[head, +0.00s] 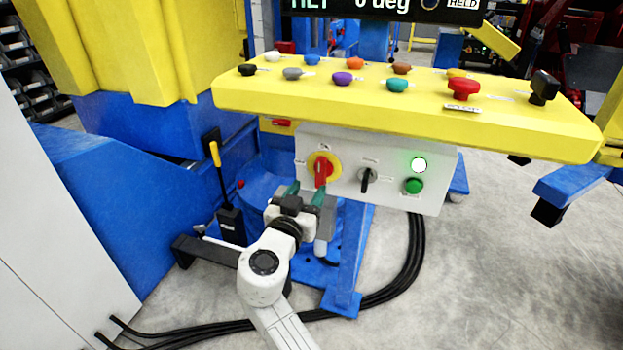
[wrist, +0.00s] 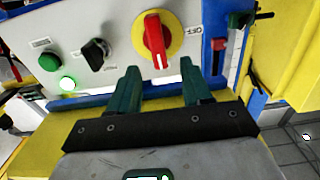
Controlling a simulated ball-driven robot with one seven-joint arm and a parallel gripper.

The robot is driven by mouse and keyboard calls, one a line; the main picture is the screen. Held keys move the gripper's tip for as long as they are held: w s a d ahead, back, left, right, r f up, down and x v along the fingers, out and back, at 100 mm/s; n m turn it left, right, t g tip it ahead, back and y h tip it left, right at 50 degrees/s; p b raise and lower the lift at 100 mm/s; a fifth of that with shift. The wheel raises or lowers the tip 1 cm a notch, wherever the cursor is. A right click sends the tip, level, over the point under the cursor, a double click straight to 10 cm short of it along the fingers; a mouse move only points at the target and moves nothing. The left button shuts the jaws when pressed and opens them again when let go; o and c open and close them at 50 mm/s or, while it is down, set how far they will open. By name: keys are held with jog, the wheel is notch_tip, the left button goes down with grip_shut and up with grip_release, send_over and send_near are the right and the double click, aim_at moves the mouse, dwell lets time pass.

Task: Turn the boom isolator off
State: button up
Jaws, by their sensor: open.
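A red rotary handle (head: 321,172) on a round yellow plate sits at the left of the grey control box under the yellow desk. It looks like the boom isolator, and its grip stands upright. In the wrist view the red handle (wrist: 156,42) also points up and down, with a small OFF label (wrist: 193,32) to its right. My gripper (head: 305,192) is open, its teal fingers just below and in front of the handle. In the wrist view my gripper (wrist: 160,70) shows nothing between its fingers, which lie either side of the handle's line.
The yellow desk (head: 540,125), carrying several coloured knobs, overhangs the box. A blue post (head: 350,260) and black cables (head: 415,250) are below.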

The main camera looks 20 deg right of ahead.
aim_at(319, 174)
jog(key=x, duration=0.6)
jog(key=shift+w+d, duration=0.1)
jog(key=shift+d, duration=0.2)
jog(key=shift+c, duration=0.5)
grip_shut()
